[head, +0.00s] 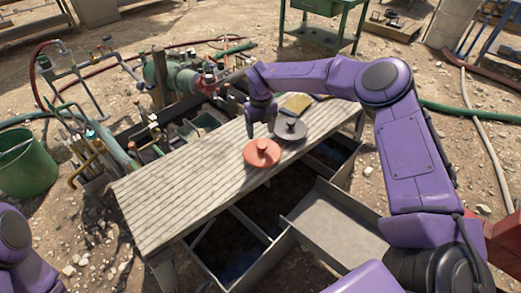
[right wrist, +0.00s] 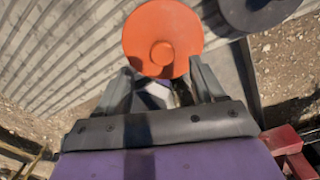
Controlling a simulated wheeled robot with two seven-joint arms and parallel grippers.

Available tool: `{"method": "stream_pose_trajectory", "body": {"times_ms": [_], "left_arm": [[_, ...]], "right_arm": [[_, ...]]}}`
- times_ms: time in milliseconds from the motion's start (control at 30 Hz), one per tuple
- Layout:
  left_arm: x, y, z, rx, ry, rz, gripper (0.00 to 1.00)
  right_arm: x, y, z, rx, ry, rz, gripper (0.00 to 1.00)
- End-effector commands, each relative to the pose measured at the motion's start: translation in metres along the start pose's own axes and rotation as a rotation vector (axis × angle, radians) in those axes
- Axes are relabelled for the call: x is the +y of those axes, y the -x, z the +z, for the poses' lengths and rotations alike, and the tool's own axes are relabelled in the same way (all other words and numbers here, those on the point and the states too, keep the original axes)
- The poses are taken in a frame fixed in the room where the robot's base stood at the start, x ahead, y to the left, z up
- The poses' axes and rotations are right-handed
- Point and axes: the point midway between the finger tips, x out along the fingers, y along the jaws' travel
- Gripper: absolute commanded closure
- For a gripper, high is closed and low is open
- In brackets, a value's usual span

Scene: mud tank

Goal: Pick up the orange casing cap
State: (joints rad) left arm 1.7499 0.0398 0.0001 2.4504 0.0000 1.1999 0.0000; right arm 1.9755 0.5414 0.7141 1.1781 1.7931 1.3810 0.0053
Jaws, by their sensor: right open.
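The orange casing cap (head: 262,153), a round disc with a knob on top, lies on the slatted board (head: 190,185) over the mud tank. My right gripper (head: 261,128) hangs just behind and above the cap in the head view. In the right wrist view the cap (right wrist: 162,38) appears just beyond the fingertips of my right gripper (right wrist: 160,82). The two fingers are apart with nothing between them. My left arm shows only at the lower left corner, and its gripper is out of the picture.
A dark grey cap (head: 290,129) sits close to the right of the orange one, also in the wrist view (right wrist: 262,8). Open tank compartments (head: 262,208) lie in front. The board's left part is clear.

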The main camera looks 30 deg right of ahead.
Motion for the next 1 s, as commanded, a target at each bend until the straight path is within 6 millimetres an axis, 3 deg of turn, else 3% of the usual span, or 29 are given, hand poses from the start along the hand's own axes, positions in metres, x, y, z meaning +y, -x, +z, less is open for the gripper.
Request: {"method": "stream_pose_trajectory", "body": {"times_ms": [433,700,767,900,1000], "left_arm": [[-0.001,0.013,-0.006,0.000,0.000,0.000,0.58],[-0.001,0.013,-0.006,0.000,0.000,0.000,0.58],[-0.001,0.013,-0.006,0.000,0.000,0.000,0.58],[-0.001,0.013,-0.006,0.000,0.000,0.000,0.58],[-0.001,0.013,-0.006,0.000,0.000,0.000,0.58]], "right_arm": [[-0.005,-0.068,-0.007,0.002,0.004,-0.006,0.31],[-0.006,-0.075,-0.007,-0.001,0.002,-0.005,0.31],[-0.006,-0.075,-0.007,0.000,0.002,-0.005,0.48],[-0.006,-0.075,-0.007,0.000,0.002,-0.005,0.93],[-0.006,-0.074,-0.007,-0.001,0.002,-0.005,0.96]]}}
